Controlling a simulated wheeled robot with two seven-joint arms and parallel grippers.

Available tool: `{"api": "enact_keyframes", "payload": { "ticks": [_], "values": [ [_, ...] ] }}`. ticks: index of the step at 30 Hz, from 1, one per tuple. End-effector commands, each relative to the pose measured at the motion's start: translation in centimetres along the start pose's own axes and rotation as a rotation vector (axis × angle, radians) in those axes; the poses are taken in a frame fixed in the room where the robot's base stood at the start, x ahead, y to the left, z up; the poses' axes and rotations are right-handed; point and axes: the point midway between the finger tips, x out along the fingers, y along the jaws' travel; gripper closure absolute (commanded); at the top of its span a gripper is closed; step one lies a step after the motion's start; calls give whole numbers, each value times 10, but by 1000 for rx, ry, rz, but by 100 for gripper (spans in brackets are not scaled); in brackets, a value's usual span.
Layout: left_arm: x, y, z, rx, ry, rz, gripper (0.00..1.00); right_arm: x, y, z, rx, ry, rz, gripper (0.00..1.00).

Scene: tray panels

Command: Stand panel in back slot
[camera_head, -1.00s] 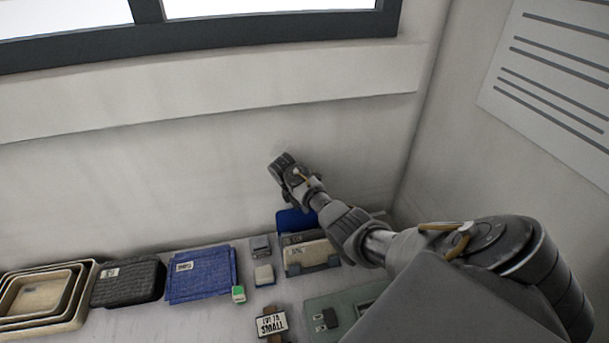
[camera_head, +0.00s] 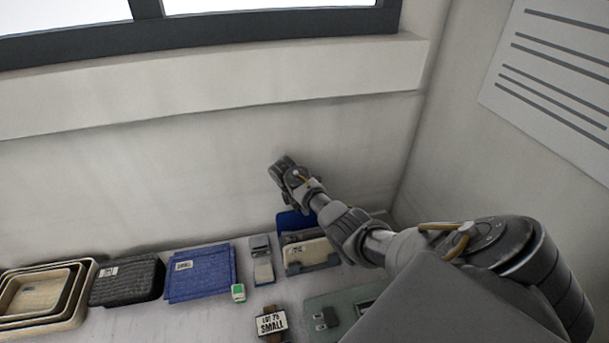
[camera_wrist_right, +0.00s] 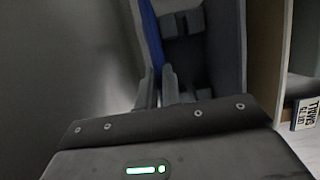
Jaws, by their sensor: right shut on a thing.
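A blue panel (camera_head: 291,221) stands upright at the back of a small grey rack (camera_head: 318,267), close to the wall. Grey and cream panels (camera_head: 305,252) stand in front of it. My right gripper (camera_head: 308,203) is above the blue panel. In the right wrist view its two fingers (camera_wrist_right: 160,88) are shut on the blue panel (camera_wrist_right: 151,38), one on each side. The panel's lower edge is hidden, so I cannot tell whether it is seated in the back slot. My left gripper is not in view.
Left of the rack are a small grey and white item (camera_head: 263,272), a blue folded cloth (camera_head: 200,274), a dark woven case (camera_head: 128,280) and nested trays (camera_head: 84,316). A sign reading SMALL (camera_head: 271,323) stands in front. The wall is close behind.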

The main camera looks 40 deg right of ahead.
Motion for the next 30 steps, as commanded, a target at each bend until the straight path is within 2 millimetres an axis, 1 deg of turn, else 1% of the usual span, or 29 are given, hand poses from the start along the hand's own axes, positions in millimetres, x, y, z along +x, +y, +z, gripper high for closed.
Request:
{"api": "enact_keyframes", "payload": {
  "ticks": [8, 9, 14, 23, 26, 30],
  "values": [
    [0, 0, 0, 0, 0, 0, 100, 0, 0, 0, 0, 0, 1, 100],
    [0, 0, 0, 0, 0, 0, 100, 0, 0, 0, 0, 0, 1, 88],
    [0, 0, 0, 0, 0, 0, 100, 0, 0, 0, 0, 0, 1, 68],
    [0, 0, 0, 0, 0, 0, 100, -2, 0, 0, 0, 1, 1, 68],
    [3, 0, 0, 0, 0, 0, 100, -10, 1, -1, 0, 2, 2, 68],
    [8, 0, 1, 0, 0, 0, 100, -34, 1, -2, 0, 3, 6, 68]
  ]
}}
